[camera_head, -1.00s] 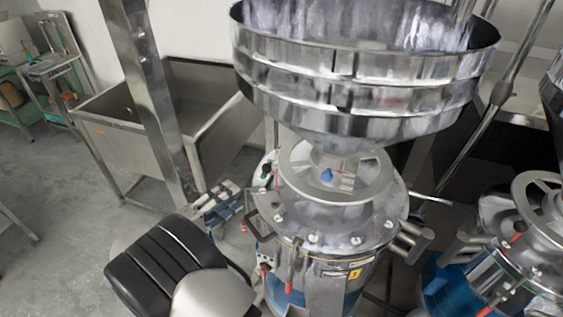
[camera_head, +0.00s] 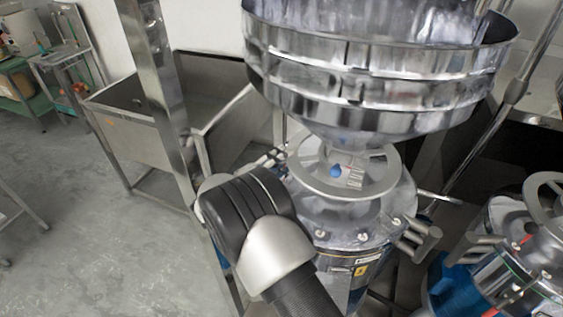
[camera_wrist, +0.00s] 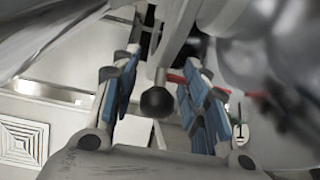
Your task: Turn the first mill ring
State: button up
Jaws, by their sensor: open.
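The first mill's grey metal ring (camera_head: 345,192) circles the neck under the big steel hopper in the head view. My gripper (camera_wrist: 161,72) shows in the wrist view, open, with blue-padded fingers to either side. A dark ball knob (camera_wrist: 157,102) on a short grey stem lies between the fingers. The fingers look apart from it. I cannot tell for sure which part of the mill the knob belongs to. In the head view my arm covers the mill's left front, and most of the gripper is hidden behind it at the ring's left.
The steel hopper (camera_head: 375,75) overhangs the ring closely. Side handles (camera_head: 420,240) stick out at the mill's right. A second mill (camera_head: 510,270) stands to the right. A steel sink (camera_head: 140,135) and post (camera_head: 165,100) stand at the left. Floor at the lower left is open.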

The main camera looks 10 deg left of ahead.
jog(key=shift+w, duration=0.1)
jog(key=shift+c, duration=0.2)
grip_shut()
dwell(0.4)
dwell(0.3)
